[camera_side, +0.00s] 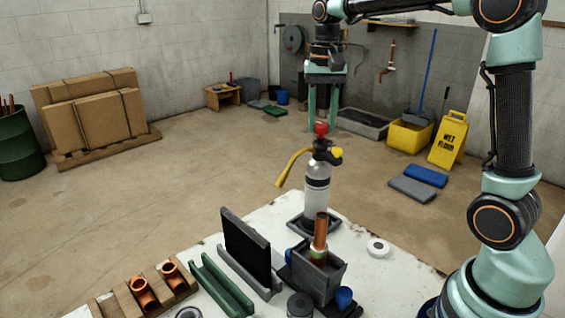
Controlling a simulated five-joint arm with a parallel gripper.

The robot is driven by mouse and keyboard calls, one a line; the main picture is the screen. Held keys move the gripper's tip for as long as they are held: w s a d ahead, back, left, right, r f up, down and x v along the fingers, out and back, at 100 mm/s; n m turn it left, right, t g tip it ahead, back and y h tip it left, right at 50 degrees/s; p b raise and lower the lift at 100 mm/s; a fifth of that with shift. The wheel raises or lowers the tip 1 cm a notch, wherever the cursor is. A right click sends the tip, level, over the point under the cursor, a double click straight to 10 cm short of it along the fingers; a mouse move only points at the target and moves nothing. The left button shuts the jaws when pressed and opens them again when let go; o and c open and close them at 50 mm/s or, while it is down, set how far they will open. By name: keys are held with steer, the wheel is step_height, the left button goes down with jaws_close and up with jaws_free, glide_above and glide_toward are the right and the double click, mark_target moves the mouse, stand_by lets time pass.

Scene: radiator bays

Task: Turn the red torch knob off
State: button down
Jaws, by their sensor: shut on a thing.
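The torch is a silver cylinder (317,200) with a dark band and a dark head, standing upright in a dark square holder (304,224) on the white table. The red torch knob (321,128) sits on top of the head. A yellow curved nozzle tube (290,165) reaches out to the left, and a yellow knob (337,152) is on the right of the head. My gripper (322,123) points straight down from above, its two green fingers on either side of the red knob, shut on it. The knob's marking is too small to read.
In front of the torch stand a dark box (320,277) with a copper pipe (320,230), a black upright panel (245,248) and a green channel (221,285). A wooden rack (110,302) holds copper fittings. A white roll (378,248) lies right of the torch.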

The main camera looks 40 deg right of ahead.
mark_target(322, 124)
steer(key=shift+m, duration=1)
steer(key=shift+c, duration=2.4)
jaws_free()
steer(key=shift+r, duration=0.1)
step_height(322, 124, up, 12)
